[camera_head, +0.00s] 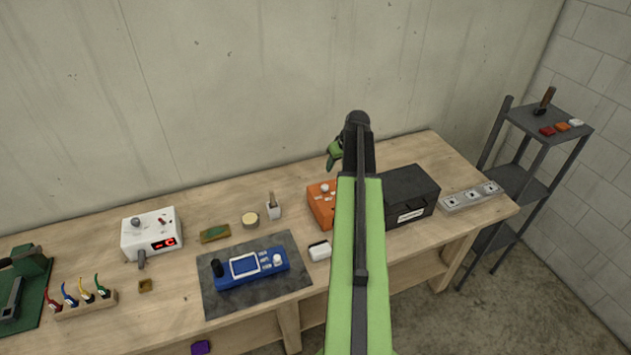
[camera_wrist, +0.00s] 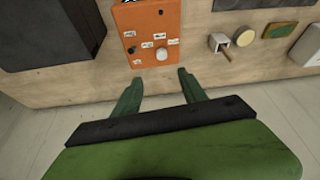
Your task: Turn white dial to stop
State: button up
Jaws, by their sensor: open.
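An orange control box (camera_head: 320,209) stands on the workbench, partly behind my arm in the head view. A white round knob shows on its top. In the wrist view the orange box (camera_wrist: 148,25) is ahead of my gripper, with a white round dial (camera_wrist: 161,54), a small dark control and several labels on its face. My gripper (camera_wrist: 160,77) is open and empty, its green fingers apart just short of the box's near edge in that picture. A blue device (camera_head: 250,267) on a dark mat also carries a white knob (camera_head: 277,260) and a black knob.
A black case (camera_head: 410,195) stands right of the orange box; it also shows in the wrist view (camera_wrist: 45,30). A power strip (camera_head: 470,196) lies further right. A white box with a red display (camera_head: 151,233) stands left. A grey shelf (camera_head: 545,125) is beyond the bench.

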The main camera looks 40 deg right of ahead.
aim_at(325, 187)
jog(key=b+x, duration=1.5)
jog(key=x, duration=0.1)
jog(key=shift+w+a+f+b, duration=0.2)
jog(key=shift+f+b, duration=0.1)
jog(key=shift+b, duration=0.1)
jog(key=shift+w+d+f, duration=0.1)
jog(key=shift+w+f, duration=0.1)
jog(key=shift+f, duration=0.05)
jog(key=shift+r, duration=0.1)
grip_shut()
